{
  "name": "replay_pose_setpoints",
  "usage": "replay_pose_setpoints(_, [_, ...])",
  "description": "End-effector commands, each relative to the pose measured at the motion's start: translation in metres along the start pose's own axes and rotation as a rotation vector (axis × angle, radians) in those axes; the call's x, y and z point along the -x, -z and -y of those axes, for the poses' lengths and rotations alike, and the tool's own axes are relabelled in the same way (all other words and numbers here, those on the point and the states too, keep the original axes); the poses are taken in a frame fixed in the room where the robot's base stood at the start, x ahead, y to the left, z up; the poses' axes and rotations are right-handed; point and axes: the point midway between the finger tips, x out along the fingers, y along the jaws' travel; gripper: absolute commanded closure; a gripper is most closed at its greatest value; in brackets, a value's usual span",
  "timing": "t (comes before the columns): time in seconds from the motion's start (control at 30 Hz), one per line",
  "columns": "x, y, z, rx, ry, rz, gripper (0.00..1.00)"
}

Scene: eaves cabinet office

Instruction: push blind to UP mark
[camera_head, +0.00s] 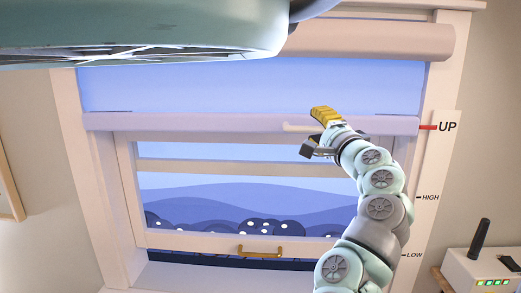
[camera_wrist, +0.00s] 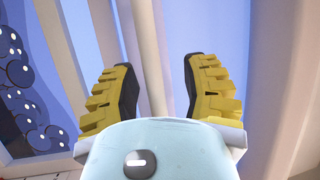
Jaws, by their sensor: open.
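The lavender blind (camera_head: 250,88) hangs from a roller at the top of the window. Its pale bottom bar (camera_head: 200,123) runs across above the window sash, with a short whitish handle (camera_head: 298,128) near the middle. A red pointer (camera_head: 428,127) at the bar's right end is level with the UP mark (camera_head: 447,127) on the scale. My gripper (camera_head: 322,114) is at the bar, just right of the handle; contact cannot be told. In the wrist view, the yellow fingers of my gripper (camera_wrist: 162,78) are apart, with a pale bar (camera_wrist: 152,55) showing between them.
The HIGH (camera_head: 430,198) and LOW (camera_head: 414,255) marks are lower on the scale. The window sash (camera_head: 190,242) has a brass handle (camera_head: 261,252). A white box with an antenna (camera_head: 482,270) stands at lower right. A frame edge (camera_head: 8,190) is on the left wall.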

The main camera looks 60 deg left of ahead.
Motion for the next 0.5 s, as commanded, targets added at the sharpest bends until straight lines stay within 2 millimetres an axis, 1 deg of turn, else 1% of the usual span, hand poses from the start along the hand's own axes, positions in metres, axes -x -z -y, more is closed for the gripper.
replay_pose_setpoints(0.13, [0.005,0.001,0.000,0.000,0.001,-0.004,0.54])
replay_pose_setpoints(0.27, [0.016,-0.001,-0.001,-0.003,0.000,0.000,0.54])
replay_pose_setpoints(0.5, [0.044,0.000,0.000,-0.002,0.003,-0.002,0.54])
